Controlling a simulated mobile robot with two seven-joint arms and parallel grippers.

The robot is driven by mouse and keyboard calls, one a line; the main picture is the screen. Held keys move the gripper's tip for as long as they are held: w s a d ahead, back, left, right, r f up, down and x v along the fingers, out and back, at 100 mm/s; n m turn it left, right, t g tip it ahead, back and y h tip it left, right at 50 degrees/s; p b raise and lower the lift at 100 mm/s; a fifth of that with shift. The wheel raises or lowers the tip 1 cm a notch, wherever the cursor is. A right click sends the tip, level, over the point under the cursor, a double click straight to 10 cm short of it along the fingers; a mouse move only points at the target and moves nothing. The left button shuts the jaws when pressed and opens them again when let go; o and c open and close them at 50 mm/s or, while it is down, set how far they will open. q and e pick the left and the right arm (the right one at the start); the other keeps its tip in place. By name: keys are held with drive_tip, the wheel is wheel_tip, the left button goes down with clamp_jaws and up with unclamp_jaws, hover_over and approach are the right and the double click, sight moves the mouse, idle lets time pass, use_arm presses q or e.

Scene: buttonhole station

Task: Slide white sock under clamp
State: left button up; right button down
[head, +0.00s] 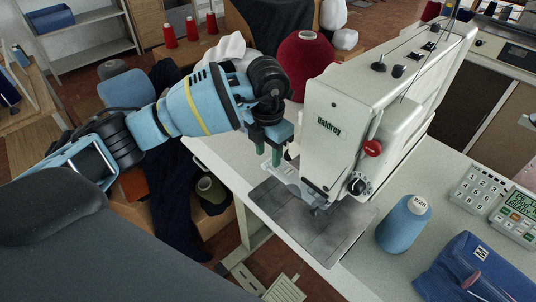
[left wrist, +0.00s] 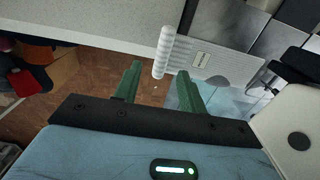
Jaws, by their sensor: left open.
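My left gripper (head: 269,155) is open and hangs at the table edge, left of the sewing machine (head: 335,125). In the left wrist view its green fingers (left wrist: 160,70) are apart, with the rolled white edge just beyond the gap between them. The clamp area (head: 318,209) under the machine head is dark and its details are hard to tell.
A metal plate (head: 335,245) lies below the machine head. A blue thread cone (head: 404,225), a blue pouch (head: 475,272) and a keypad (head: 478,188) are on the table at right. A large red cone (head: 303,62) stands behind my gripper. A pedal (head: 285,290) is on the floor.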

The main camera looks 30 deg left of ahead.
use_arm(q)
wheel_tip(320, 180, up, 6)
drive_tip(key=shift+r, duration=0.15)
use_arm(e)
drive_tip(key=shift+s+f, duration=0.1)
drive_tip(key=shift+s, duration=0.35)
drive_tip(key=shift+w, duration=0.35)
use_arm(q)
drive_tip(key=shift+s, duration=0.1)
